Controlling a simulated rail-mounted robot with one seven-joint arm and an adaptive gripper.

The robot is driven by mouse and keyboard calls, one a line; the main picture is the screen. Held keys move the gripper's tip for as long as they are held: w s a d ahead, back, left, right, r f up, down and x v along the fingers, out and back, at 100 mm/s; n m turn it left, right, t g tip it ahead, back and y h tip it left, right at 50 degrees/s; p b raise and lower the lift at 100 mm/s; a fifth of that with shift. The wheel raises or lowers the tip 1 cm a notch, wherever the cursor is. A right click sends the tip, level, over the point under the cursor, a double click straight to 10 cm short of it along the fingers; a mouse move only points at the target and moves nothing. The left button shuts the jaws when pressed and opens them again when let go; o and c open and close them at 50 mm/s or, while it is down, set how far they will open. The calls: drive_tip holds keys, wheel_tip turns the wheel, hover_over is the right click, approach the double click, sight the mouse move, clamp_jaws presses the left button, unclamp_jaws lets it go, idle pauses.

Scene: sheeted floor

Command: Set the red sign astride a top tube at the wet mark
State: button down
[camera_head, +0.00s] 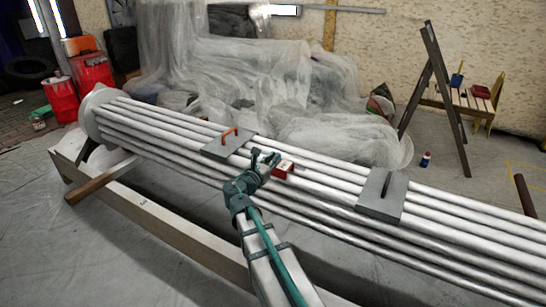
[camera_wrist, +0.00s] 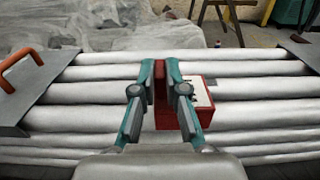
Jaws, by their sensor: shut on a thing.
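The red sign (camera_head: 283,169), a small red block with a white face, is at the fingertips of my gripper (camera_head: 265,158) above the bundle of pale tubes (camera_head: 310,187). In the wrist view my gripper (camera_wrist: 160,70) is shut on a red part of the sign (camera_wrist: 203,95); its white face shows to the right of the right finger. The sign is over or against the upper tubes (camera_wrist: 245,92); I cannot tell whether it touches them. Its underside is hidden. I cannot make out the wet mark in either view.
A grey plate with an orange handle (camera_head: 217,150) lies across the tubes to the left. A plastic-draped heap (camera_head: 290,90) and a dark trestle (camera_head: 430,85) stand behind.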

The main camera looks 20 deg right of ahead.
drive_tip(key=shift+f+b, duration=0.4)
drive_tip(key=shift+f, duration=0.95)
drive_tip(key=shift+p, duration=0.3)
idle(0.3)
drive_tip(key=c, duration=1.1)
unclamp_jaws()
drive_tip(key=shift+c, duration=0.2)
